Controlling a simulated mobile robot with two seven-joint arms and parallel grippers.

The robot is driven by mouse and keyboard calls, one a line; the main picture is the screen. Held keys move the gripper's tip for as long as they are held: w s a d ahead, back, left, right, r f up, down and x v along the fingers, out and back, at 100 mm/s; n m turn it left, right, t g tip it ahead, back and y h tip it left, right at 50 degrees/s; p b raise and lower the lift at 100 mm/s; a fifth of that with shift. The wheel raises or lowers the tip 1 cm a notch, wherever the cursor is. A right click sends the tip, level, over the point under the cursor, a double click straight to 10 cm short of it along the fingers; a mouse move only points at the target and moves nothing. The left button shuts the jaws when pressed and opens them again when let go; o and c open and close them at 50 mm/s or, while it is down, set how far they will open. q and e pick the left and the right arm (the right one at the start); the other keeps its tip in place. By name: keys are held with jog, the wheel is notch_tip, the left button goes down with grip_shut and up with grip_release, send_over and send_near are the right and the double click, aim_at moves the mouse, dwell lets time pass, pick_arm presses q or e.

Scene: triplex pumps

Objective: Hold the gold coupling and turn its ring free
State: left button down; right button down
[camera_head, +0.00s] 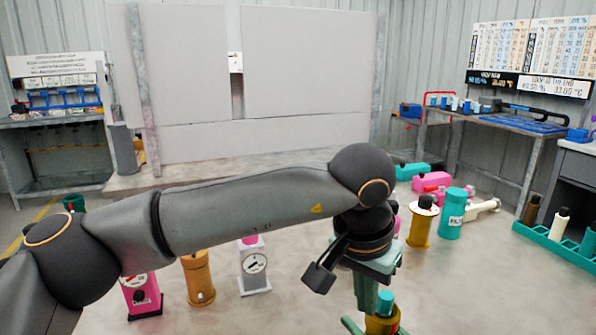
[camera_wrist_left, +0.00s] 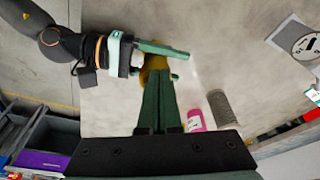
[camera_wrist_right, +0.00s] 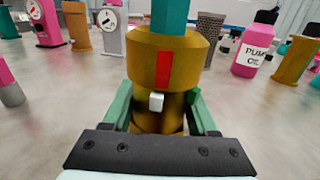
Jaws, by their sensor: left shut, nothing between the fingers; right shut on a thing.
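The gold coupling (camera_wrist_right: 160,75) stands upright in the right wrist view, with a red mark and a small white tab on its near side. A teal cylinder (camera_wrist_right: 170,15) rises from its top. My right gripper (camera_wrist_right: 162,112) is shut on the coupling's narrower lower part, one finger on each side. My left gripper (camera_head: 367,295) points down beside the coupling (camera_head: 381,324) in the head view. In the left wrist view its fingers (camera_wrist_left: 158,75) are together and empty, partly hiding the coupling (camera_wrist_left: 155,62). Whether they touch it cannot be told.
Gauges and fittings stand around, including a gold cylinder (camera_head: 198,278), a white gauge (camera_head: 254,268), a yellow spool (camera_head: 421,224) and a teal canister (camera_head: 452,215). A pink bottle (camera_wrist_right: 253,45) stands behind right. A teal rack (camera_head: 555,245) is at far right.

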aim_at(374, 318)
pick_arm(q)
notch_tip(374, 318, up, 2)
jog(key=shift+r, duration=0.15)
jog(key=shift+s, duration=0.1)
jog(key=shift+s+d+f, duration=0.1)
jog(key=shift+d+f, duration=0.05)
jog(key=shift+f, duration=0.85)
jog(key=shift+s+d+f, duration=0.15)
jog(key=shift+f, duration=0.9)
jog(key=shift+s+d+f, duration=0.1)
jog(key=shift+d+f, duration=0.05)
jog(key=shift+f, duration=0.85)
jog(key=shift+w+d, duration=0.3)
jog(key=shift+w, duration=0.1)
jog(key=shift+w+a, duration=0.15)
pick_arm(e)
jog(key=shift+a, duration=0.1)
